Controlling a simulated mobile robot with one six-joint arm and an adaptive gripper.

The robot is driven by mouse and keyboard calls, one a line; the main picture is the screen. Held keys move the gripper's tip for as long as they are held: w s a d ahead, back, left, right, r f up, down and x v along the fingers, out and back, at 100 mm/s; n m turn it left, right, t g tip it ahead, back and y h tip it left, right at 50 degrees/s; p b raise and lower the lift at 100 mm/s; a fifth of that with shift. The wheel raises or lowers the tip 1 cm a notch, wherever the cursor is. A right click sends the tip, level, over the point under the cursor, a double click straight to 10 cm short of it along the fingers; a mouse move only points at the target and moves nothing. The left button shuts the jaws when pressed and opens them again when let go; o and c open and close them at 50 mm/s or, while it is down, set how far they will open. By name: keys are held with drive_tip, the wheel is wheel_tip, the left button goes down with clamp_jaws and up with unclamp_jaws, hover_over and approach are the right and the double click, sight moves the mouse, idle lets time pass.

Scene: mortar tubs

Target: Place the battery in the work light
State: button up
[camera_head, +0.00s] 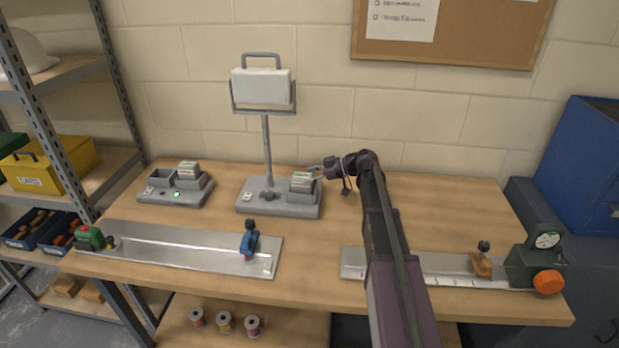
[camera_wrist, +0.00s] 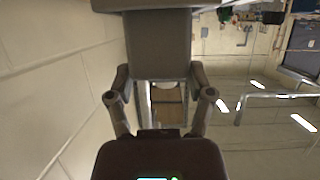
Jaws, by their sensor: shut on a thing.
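The work light stands at the back of the bench, with a white lamp head (camera_head: 262,86) on a post and a grey base (camera_head: 253,203). A battery (camera_head: 302,180) with a pale striped label stands upright at the right end of this base, in or over its socket. I cannot tell if it is fully seated. My gripper (camera_head: 317,173) is shut on this battery from its right side. The wrist view shows my gripper's two fingers (camera_wrist: 163,97) apart; what lies between them is unclear.
A grey charger (camera_head: 160,197) to the left has an empty left bay, a green light and another battery (camera_head: 188,169) in its right bay. The back right bench is clear.

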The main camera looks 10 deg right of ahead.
drive_tip(key=shift+f, duration=0.1)
drive_tip(key=o, duration=1.3)
